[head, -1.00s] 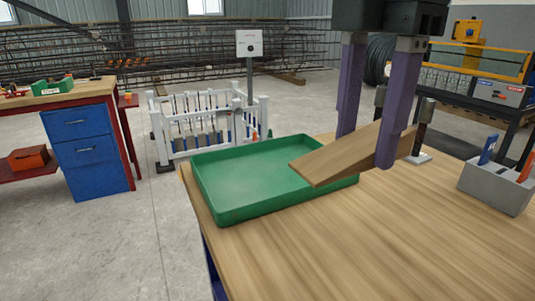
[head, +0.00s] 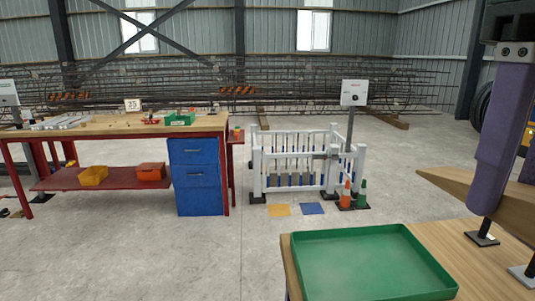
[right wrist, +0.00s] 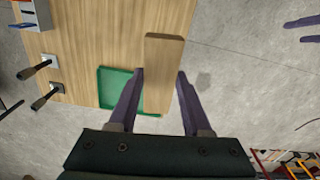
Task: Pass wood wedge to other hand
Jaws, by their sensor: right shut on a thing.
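The wood wedge (head: 455,190) is a light brown tapered block at the right edge of the head view, its thin end pointing left. My right gripper (head: 493,195) is shut on it and holds it above the table, partly cut off by the frame. In the right wrist view the wedge (right wrist: 163,75) lies between the purple fingers of my right gripper (right wrist: 160,76). My left gripper (right wrist: 304,30) shows only as two purple fingers, apart and empty, at the top right of the right wrist view. It is out of the head view.
A green tray (head: 370,232) sits on the wooden table (head: 470,238) below the wedge. Two dark upright tools on small bases (head: 482,238) stand right of it. A workbench with blue drawers (head: 197,178) and a white fence (head: 290,160) stand further back. Floor lies between.

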